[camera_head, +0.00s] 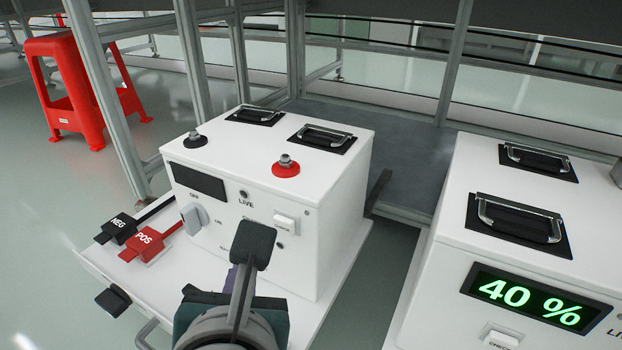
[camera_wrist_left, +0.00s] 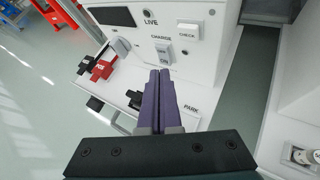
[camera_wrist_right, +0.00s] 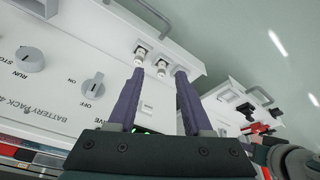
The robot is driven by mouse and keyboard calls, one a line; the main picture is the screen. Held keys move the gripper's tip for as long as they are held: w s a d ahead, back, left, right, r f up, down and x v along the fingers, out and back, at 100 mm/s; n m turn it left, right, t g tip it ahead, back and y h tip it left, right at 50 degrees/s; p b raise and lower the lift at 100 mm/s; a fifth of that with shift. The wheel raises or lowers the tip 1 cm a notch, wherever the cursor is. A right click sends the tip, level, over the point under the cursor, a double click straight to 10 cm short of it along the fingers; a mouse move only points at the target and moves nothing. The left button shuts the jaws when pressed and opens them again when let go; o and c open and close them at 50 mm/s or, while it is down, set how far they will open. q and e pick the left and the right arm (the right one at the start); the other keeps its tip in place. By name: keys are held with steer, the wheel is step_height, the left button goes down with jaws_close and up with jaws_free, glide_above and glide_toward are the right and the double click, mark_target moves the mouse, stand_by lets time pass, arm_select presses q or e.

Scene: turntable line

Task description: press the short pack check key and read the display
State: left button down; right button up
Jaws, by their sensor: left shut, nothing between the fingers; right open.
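The left white pack (camera_head: 330,190) stands on a white shelf. Its display (camera_head: 198,181) is dark, and its white check key (camera_head: 291,227) is at the front right; the key also shows in the left wrist view (camera_wrist_left: 188,32). The right white pack (camera_head: 440,215) has a lit display (camera_head: 535,298) reading 40 % in green, with a check key (camera_head: 500,340) below. My left gripper (camera_wrist_left: 158,75) is shut and empty in front of the left pack, below and left of its check key, apart from it. My right gripper (camera_wrist_right: 155,78) is open and empty over a white panel with knobs.
A black NEG plug (camera_head: 120,227) and red POS plug (camera_head: 147,242) lie on the shelf left of the left pack. Red and black terminals and two handles top that pack. A narrow gap separates the packs. A red stool (camera_head: 75,85) stands far left.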

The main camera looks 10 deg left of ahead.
mark_target(284, 225)
arm_select(q)
steer(key=w, duration=0.1)
steer(key=w+d, duration=0.1)
steer(key=w, duration=0.1)
steer(key=w+b, duration=0.1)
steer(key=shift+w+d, duration=0.3)
steer(key=shift+d, duration=0.05)
arm_select(e)
steer(key=shift+a+f, duration=0.1)
steer(key=shift+f, duration=0.8)
steer(key=shift+r, duration=0.1)
stand_by(0.8)
arm_select(q)
steer(key=shift+w+d, duration=0.15)
steer(key=shift+w, duration=0.25)
arm_select(e)
steer(key=shift+r, duration=0.1)
